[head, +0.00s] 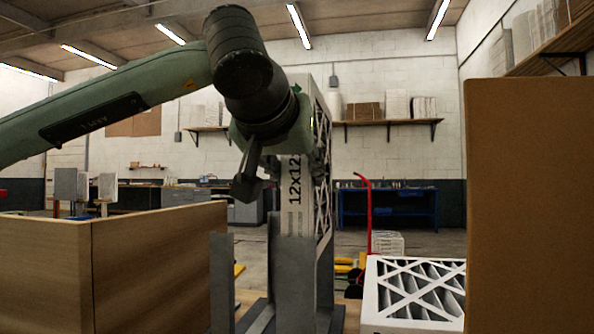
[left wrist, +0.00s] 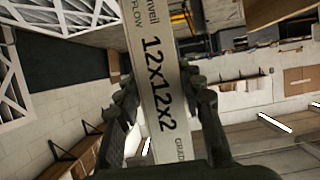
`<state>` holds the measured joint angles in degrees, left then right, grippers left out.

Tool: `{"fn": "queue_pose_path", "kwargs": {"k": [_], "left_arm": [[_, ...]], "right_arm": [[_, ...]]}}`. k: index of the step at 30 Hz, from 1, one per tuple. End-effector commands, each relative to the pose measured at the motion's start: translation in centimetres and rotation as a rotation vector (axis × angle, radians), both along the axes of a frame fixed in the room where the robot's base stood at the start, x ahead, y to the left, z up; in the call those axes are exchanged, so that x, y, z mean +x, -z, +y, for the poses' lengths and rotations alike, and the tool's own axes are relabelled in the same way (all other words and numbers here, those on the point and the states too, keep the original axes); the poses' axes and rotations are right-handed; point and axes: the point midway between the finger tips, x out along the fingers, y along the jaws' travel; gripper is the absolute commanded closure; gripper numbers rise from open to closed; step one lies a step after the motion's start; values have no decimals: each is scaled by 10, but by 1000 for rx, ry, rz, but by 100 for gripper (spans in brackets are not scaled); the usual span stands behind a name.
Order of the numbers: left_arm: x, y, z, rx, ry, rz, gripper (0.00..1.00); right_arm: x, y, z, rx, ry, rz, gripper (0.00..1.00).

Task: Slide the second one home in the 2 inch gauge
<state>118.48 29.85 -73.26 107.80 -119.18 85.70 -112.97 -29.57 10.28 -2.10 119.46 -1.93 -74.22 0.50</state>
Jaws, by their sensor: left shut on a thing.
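A white-framed pleated filter (head: 295,200) stands upright in the head view, its narrow face marked 12x12x2. My left gripper (head: 280,170) is shut on its upper part, one finger on each side. In the left wrist view the filter's labelled edge (left wrist: 158,80) lies between the fingers (left wrist: 163,108). The gauge (head: 296,285), of upright grey metal plates, stands below the filter. Its front plate hides the filter's lower end, so I cannot tell how deep it sits. Another filter (head: 415,288) lies low at the right, outside the gauge. My right gripper is not in view.
A wooden-sided box (head: 150,265) stands at the left, close to a separate grey upright plate (head: 222,285). A tall brown carton (head: 530,200) blocks the right side. A red upright hook-shaped bar (head: 369,215) rises behind the lying filter. Shelves and a blue bench (head: 390,208) are far back.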

Motion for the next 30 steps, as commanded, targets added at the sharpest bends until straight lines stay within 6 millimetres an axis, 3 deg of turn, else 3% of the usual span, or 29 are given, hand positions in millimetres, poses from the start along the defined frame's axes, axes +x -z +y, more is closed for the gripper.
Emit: {"fn": "queue_pose_path", "kwargs": {"k": [15, 30], "left_arm": [[0, 16, 0, 0, 0, -2, 100], [0, 16, 0, 0, 0, -2, 100]], "right_arm": [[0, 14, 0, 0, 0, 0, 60], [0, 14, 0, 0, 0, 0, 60]]}}
